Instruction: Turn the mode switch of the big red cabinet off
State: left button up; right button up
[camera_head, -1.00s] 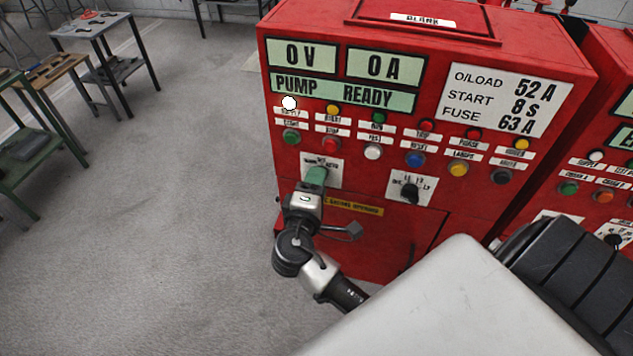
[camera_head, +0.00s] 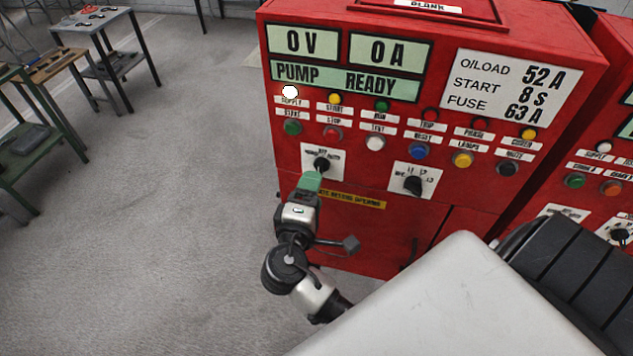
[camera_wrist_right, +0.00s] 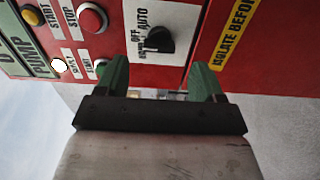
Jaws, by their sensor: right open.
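The big red cabinet (camera_head: 350,230) stands in front of me. Its mode switch (camera_head: 321,164) is a black knob on a white plate at the left of the panel. In the right wrist view the mode switch (camera_wrist_right: 160,40) shows with labels OFF and AUTO, and its pointer is turned toward the AUTO side. My right gripper (camera_head: 310,181) has green fingers and is just below and in front of the switch, apart from it. In the right wrist view the right gripper (camera_wrist_right: 160,75) is open with nothing between its fingers. My left gripper is not in view.
A second black selector (camera_head: 413,185) sits to the right on the same panel. Rows of coloured buttons (camera_head: 375,143) lie above the switch. Another red cabinet (camera_head: 600,150) stands at the right. Work tables (camera_head: 100,50) stand at the left, with open grey floor between.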

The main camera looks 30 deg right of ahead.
jog(key=b+v, duration=0.1)
jog(key=v, duration=0.5)
jog(key=shift+a+b, duration=0.2)
jog(key=shift+b, duration=0.15)
jog(key=shift+s, duration=0.1)
notch_tip(320, 180, down, 17)
jog(key=w+a+n+y, duration=0.2)
jog(key=n+y, duration=0.2)
jog(key=y, duration=0.1)
jog(key=s+f+g+y, duration=0.2)
jog(key=s+f, duration=0.1)
jog(key=f, duration=0.6)
jog(key=s+f+g+y, duration=0.3)
jog(key=f, duration=0.7)
jog(key=s+d+f+m+g+y, duration=0.1)
jog(key=s+d+f+m+g, duration=0.1)
jog(key=s+f, duration=0.4)
jog(key=s+d+f+m+g+y+b, duration=0.1)
jog(key=s+f+m, duration=0.3)
jog(key=s, duration=0.7)
jog(key=s+d+f+m+g+y, duration=0.1)
jog(key=s+d+f+m+g, duration=0.1)
jog(key=s+f, duration=0.7)
jog(key=shift+s+d+m+g+y, duration=0.3)
jog(key=shift+d+m+g, duration=0.15)
jog(key=shift+m, duration=0.35)
jog(key=shift+f, duration=0.1)
